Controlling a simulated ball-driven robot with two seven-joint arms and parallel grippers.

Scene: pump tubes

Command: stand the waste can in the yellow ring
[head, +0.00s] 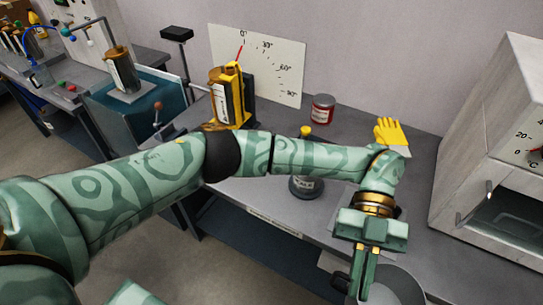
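My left gripper (362,277) points down at the lower right, its two fingers close together with a narrow gap. The fingertips run towards the bottom edge, so I cannot tell whether they hold anything. A dark grey round thing (398,287), cut off by the bottom edge, lies just right of the fingers; I cannot tell if it is the waste can. A dark, labelled vessel (306,187) stands on the bench, partly behind my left arm; its label is too small to read. I see no yellow ring. My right gripper is not in view.
A red tin (322,108) and a yellow glove (391,133) are at the back of the bench. A yellow and black device (230,97) stands before an angle scale (275,65). A pale cabinet (500,150) with a dial closes off the right side.

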